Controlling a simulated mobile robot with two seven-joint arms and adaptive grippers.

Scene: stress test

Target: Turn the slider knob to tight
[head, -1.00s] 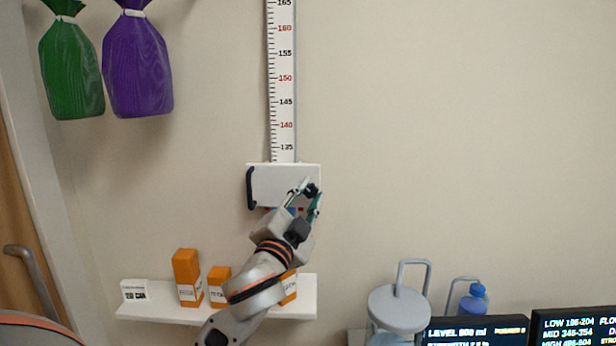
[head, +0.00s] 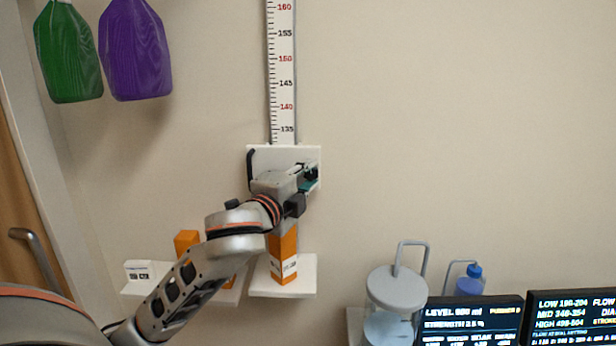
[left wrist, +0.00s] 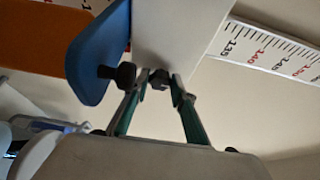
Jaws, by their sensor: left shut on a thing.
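The white slider (head: 286,155) sits on the wall at the lower end of a height ruler (head: 281,80), with a black handle at its left. My left gripper (head: 310,178) is at the slider's right edge. In the left wrist view, my left gripper (left wrist: 160,78) has its green-sided fingers shut on a small dark knob (left wrist: 160,80) beside the white slider plate (left wrist: 175,35). A blue paddle (left wrist: 97,55) lies left of the fingers, with another dark round part near it. The knob's markings do not show. My right gripper is not in view.
A white shelf (head: 295,290) below holds orange boxes (head: 283,258), partly behind my left arm. A lidded jar (head: 396,290) and screens (head: 470,322) stand at lower right. The wall right of the slider is clear.

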